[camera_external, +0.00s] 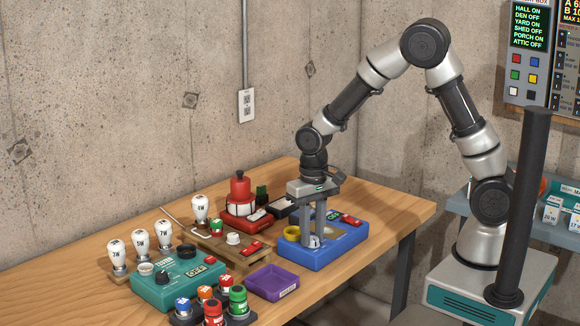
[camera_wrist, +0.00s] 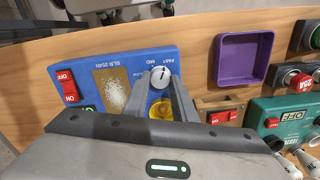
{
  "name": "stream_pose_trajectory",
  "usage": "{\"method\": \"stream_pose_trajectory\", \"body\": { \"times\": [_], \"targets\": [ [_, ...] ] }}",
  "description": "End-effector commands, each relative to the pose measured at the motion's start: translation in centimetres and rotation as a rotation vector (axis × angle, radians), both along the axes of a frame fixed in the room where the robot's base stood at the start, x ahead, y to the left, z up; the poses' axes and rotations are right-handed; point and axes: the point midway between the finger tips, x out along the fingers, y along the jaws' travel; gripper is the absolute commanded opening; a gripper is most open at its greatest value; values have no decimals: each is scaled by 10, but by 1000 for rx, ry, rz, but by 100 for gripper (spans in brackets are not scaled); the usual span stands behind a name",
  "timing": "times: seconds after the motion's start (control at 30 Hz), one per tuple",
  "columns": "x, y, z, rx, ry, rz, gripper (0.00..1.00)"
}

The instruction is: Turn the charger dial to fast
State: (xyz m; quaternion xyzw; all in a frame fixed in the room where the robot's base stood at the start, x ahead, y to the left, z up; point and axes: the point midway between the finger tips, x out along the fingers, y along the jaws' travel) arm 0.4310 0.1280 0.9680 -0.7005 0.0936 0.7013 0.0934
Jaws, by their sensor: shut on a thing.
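The blue charger (camera_external: 340,249) sits near the table's right end; in the wrist view its blue body (camera_wrist: 102,55) fills the middle left. Its white round dial (camera_wrist: 160,77) has a dark pointer line and small lettering reading FAST and MID beyond it. My gripper (camera_external: 313,240) reaches straight down onto the charger. In the wrist view my gripper's two fingers (camera_wrist: 161,84) are shut on the dial, one on each side. The pointer lies toward the lettering, but I cannot tell exactly which mark it meets. The dial's near side is partly hidden by the fingers.
On the charger are a yellow ring (camera_external: 292,232) and a red switch (camera_wrist: 68,85). A purple tray (camera_external: 272,283) lies to the charger's left in the external view. A green box (camera_external: 179,279), a wooden stand (camera_external: 237,257) and several bulbs and buttons crowd the table's left.

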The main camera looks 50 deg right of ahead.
Motion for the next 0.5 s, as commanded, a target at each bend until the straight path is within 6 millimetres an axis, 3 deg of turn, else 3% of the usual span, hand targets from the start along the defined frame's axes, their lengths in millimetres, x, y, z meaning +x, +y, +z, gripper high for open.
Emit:
{"method": "stream_pose_trajectory", "body": {
  "times": [0.5],
  "targets": [
    [1,0,1,1,-3,-63,2]
  ]
}}
